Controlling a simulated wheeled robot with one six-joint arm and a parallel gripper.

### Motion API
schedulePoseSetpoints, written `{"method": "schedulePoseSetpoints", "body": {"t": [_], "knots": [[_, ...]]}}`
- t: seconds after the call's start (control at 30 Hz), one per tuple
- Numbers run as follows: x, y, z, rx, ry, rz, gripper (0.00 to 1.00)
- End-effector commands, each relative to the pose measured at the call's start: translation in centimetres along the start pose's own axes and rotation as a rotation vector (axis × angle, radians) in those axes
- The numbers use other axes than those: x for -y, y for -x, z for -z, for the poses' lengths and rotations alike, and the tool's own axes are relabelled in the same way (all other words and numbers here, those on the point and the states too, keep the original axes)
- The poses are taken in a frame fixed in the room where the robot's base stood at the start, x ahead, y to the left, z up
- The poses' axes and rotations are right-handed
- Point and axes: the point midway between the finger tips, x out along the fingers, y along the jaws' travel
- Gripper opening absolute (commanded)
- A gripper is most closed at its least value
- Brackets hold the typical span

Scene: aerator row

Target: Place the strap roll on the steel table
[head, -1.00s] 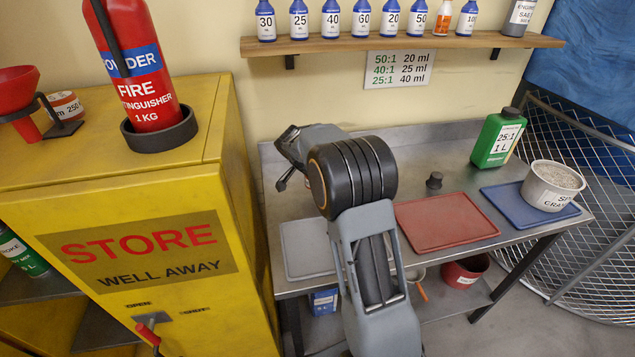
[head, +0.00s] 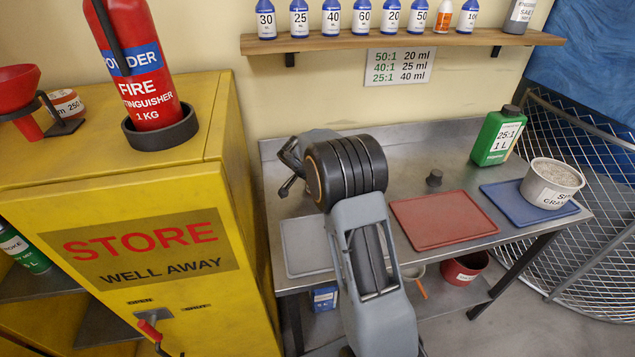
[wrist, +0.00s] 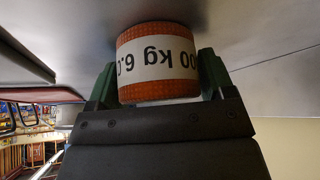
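The strap roll (wrist: 158,62) is orange with a white label that reads upside down in the wrist view. My gripper (wrist: 158,76) is shut on it, with a green finger at each side. The steel table (head: 412,172) stands right of the yellow cabinet in the head view. There my gripper (head: 287,188) is over the table's back left part, and my arm hides the roll. A grey surface fills the upper wrist view close to the roll; I cannot tell whether they touch.
A bottle shelf (head: 400,43) hangs above. The yellow cabinet (head: 120,172) borders the left.

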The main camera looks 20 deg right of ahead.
Motion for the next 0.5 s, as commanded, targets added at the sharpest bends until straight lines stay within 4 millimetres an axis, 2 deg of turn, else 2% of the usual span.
{"method": "schedulePoseSetpoints", "body": {"t": [0.03,0.17,0.5], "knots": [[0.00,0.04,0.03,0.000,0.000,0.000,0.80],[0.00,0.04,0.03,0.000,0.000,0.000,0.93],[0.00,0.46,0.27,0.000,0.001,0.000,0.93]]}}
